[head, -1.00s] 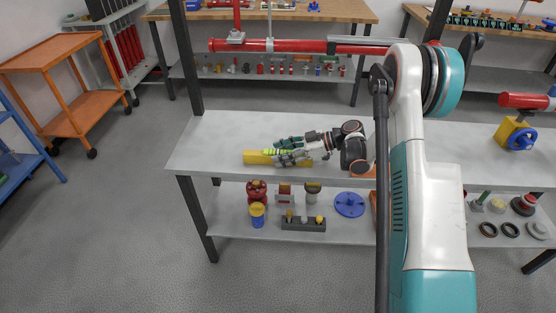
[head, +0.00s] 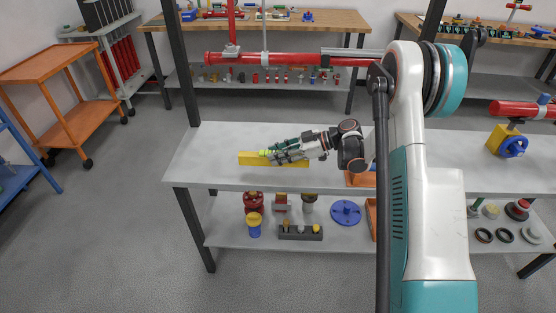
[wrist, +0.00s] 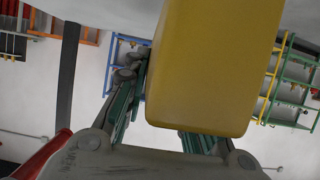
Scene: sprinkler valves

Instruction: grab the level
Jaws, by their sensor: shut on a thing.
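The level is a yellow bar (head: 251,158) above the left part of the grey workbench top in the head view. My gripper (head: 275,155) is shut on it, with the fingers around its middle. In the wrist view the yellow level (wrist: 210,65) fills much of the upper middle, between the green and grey fingers of my gripper (wrist: 165,105). The right finger is mostly hidden behind the level. The head view does not clearly show how far the level is above the bench.
The grey workbench (head: 215,140) is mostly bare around the level. A red pipe (head: 285,60) runs above it. The lower shelf (head: 225,238) holds a blue flange (head: 345,212) and several fittings. An orange cart (head: 50,60) stands at the left.

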